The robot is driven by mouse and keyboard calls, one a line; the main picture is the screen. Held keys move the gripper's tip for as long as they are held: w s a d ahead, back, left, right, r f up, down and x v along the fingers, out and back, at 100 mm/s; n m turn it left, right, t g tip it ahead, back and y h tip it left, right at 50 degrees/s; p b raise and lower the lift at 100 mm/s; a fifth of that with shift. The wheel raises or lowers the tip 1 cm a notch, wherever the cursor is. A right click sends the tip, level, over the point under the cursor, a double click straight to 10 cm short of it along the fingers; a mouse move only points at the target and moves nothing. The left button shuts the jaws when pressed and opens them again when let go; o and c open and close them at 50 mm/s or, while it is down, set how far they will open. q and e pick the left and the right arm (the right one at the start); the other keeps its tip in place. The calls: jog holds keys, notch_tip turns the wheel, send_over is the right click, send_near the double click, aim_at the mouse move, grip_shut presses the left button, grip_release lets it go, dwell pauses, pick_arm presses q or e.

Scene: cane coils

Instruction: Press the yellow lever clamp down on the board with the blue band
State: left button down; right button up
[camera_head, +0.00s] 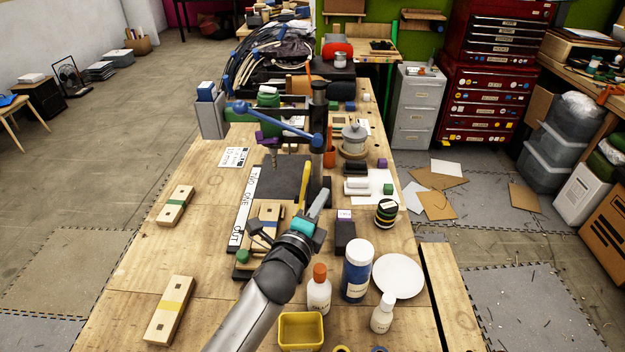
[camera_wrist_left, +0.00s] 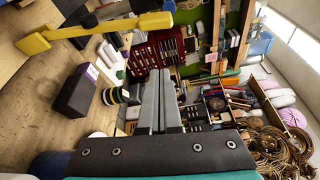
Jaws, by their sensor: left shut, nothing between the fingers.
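The yellow lever (camera_head: 303,184) of a clamp stands raised, its lower end hidden behind my left gripper. It also shows in the left wrist view (camera_wrist_left: 95,31), with a wider block at its tip. My left gripper (camera_head: 323,196) is shut and empty, just right of the lever; in the left wrist view its grey fingers (camera_wrist_left: 160,105) lie together. A pale wooden board (camera_head: 265,214) lies on the dark fixture (camera_head: 286,172), partly covered by my wrist and a black clamp part. My right gripper is not in view.
A blue press handle (camera_head: 280,124) overhangs the fixture. A dark box (camera_head: 345,232), a blue bottle (camera_head: 356,271), an orange-capped bottle (camera_head: 319,291) and a white plate (camera_head: 398,276) stand on the right.

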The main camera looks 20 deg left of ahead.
pick_arm(q)
jog(key=w+a+p, duration=0.1)
jog(key=w+a, duration=0.2)
jog(key=w, duration=0.2)
jog(key=shift+a+r+p, duration=0.2)
jog(key=shift+a+p, duration=0.05)
jog(key=shift+p, duration=0.05)
jog(key=shift+a, duration=0.1)
dwell(0.3)
jog(key=s+a+f+n+t+y+b, duration=0.2)
jog(key=a+f+n+b, duration=0.3)
jog(key=a+n+b, duration=0.2)
jog(key=s+a+f+n+t+y+b, duration=0.2)
jog(key=a+f+n+b, duration=0.3)
jog(key=a+n, duration=0.5)
jog(key=shift+s+a+f+b, duration=0.25)
jog(key=shift+s+a+b, duration=0.6)
jog(key=shift+a+b, duration=0.4)
jog(key=shift+d+r, duration=0.1)
jog(key=shift+r, duration=0.05)
